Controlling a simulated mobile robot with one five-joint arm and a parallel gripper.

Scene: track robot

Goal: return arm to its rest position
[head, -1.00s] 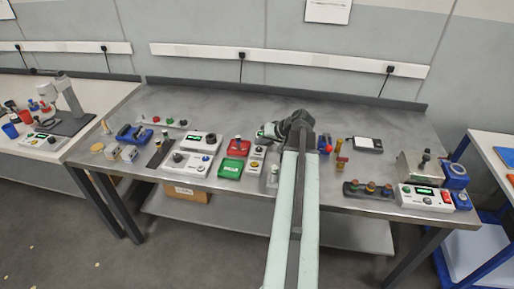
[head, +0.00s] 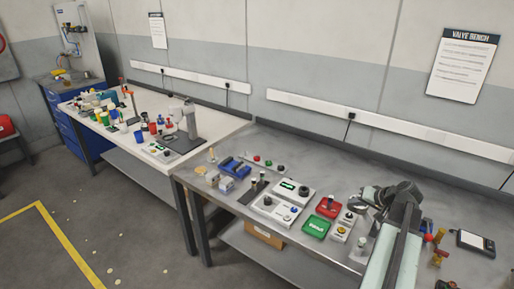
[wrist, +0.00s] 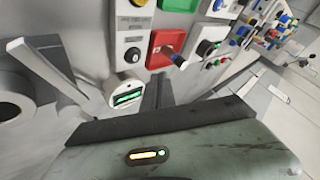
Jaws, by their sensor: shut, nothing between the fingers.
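My arm rises from the lower right of the head view and bends at a dark elbow. My gripper (head: 359,204) is at its end, pointing left over the grey bench (head: 300,160). It is shut and empty, just right of a red box (head: 328,207) and a green box (head: 316,228). In the wrist view the red box (wrist: 167,48) and green box (wrist: 184,15) lie beyond the dark fingers (wrist: 158,88). Whether the gripper touches anything below it cannot be told.
A white control box (head: 283,204) and a blue item (head: 235,167) stand left on the bench. A black-framed device (head: 470,241) lies to the right. A second, white bench (head: 215,125) with several tools stands at the left. Open floor (head: 110,215) lies in front.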

